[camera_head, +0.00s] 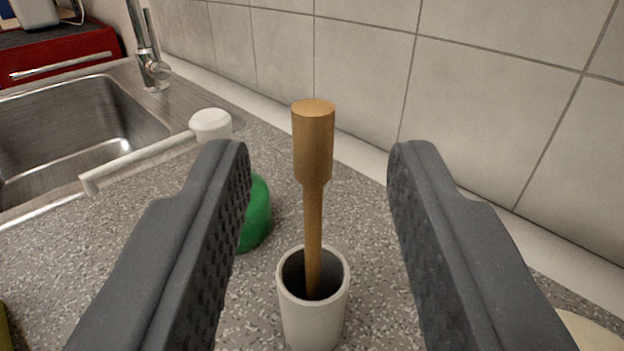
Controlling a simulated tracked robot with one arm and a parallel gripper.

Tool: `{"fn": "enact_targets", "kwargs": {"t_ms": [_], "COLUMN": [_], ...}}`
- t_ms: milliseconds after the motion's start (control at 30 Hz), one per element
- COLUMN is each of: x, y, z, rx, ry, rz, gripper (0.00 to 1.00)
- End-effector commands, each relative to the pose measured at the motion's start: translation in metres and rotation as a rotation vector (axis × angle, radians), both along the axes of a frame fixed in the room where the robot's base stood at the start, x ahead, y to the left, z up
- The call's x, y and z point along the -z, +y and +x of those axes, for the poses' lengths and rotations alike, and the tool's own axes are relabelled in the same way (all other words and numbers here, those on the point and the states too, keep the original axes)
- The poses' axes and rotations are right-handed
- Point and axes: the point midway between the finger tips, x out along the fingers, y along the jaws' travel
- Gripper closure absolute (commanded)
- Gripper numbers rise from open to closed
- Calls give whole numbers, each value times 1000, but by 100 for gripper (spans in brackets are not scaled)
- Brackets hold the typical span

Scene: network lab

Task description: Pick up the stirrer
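The stirrer (314,150) is a wooden stick with a thick, flat-topped upper end. It stands nearly upright in a pale grey cup (313,318) on the speckled counter, and its lower end is hidden inside the cup. My gripper (318,160) is open, with one dark textured finger on each side of the stirrer. There is a clear gap between each finger and the stirrer in the picture. I cannot tell whether the stirrer's thick end is fully between the fingertips or beyond them.
A green object (257,215) sits partly hidden behind the left finger. A steel sink (80,130) with a tap (148,50) is at the left. A tiled wall (470,90) runs behind the counter. A pale round edge (590,332) shows lower right.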

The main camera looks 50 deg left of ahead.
Motion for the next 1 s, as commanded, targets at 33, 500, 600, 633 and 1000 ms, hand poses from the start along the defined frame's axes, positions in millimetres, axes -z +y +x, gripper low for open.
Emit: {"fn": "enact_targets", "kwargs": {"t_ms": [33, 500, 600, 633, 1000], "x": [0, 5, 5, 5, 4], "y": [2, 30, 37, 38, 41], "z": [1, 27, 33, 34, 38], "rx": [-1, -2, -2, -3, -1], "ry": [0, -1, -1, -1, -1], "rz": [0, -1, -2, -1, -1], "gripper": [64, 64, 64, 64, 66]}}
